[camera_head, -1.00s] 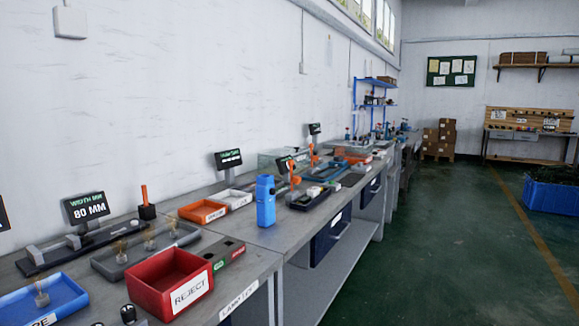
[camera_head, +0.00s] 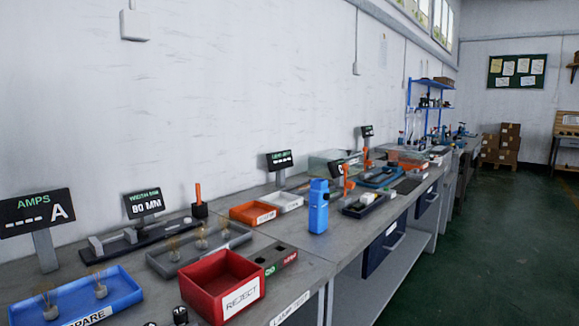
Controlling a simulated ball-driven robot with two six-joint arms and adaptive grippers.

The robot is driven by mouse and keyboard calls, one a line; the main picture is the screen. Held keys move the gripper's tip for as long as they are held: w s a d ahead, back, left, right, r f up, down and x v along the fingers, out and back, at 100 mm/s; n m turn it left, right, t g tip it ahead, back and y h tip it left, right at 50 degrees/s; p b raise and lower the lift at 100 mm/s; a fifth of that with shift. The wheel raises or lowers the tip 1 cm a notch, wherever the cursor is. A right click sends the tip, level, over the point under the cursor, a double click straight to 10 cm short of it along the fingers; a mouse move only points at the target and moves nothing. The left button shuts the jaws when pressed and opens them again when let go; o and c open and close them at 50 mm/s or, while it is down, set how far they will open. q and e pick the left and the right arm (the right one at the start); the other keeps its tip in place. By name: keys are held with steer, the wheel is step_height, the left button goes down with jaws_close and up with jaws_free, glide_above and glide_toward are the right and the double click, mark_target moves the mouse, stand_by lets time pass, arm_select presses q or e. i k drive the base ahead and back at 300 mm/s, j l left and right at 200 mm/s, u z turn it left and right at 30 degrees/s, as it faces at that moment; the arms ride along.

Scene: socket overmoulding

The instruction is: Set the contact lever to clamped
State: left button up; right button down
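No part labelled as the contact lever can be read. An upright orange handle on a black block (camera_head: 199,203) stands at the back of the near bench, beside the grey fixture with the "80 MM" display (camera_head: 144,202). Farther along, an orange lever (camera_head: 348,180) stands upright by a dark tray, and another orange upright part (camera_head: 366,157) is behind it. I cannot tell which of these is the contact lever, or whether it is clamped. Neither of my grippers is in view.
An "AMPS" display (camera_head: 37,211) stands at the left. The near bench holds a blue tray (camera_head: 128,296), a red REJECT bin (camera_head: 240,302), a grey tray (camera_head: 165,263) and an orange bin (camera_head: 240,213). A blue container (camera_head: 318,208) stands near the bench edge. Green floor is clear at right.

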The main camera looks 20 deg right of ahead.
mark_target(350, 185)
steer(key=i+l+u, duration=0.2)
steer(key=l+u, duration=0.2)
steer(key=l, duration=0.25)
steer(key=l+u, duration=0.4)
steer(key=l, duration=0.3)
steer(key=l+u, duration=0.35)
steer(key=l, duration=1.2)
steer(key=k+l+u, duration=0.1)
steer(key=l, duration=1.55)
steer(key=k+l+u, duration=0.1)
steer(key=l, duration=0.7)
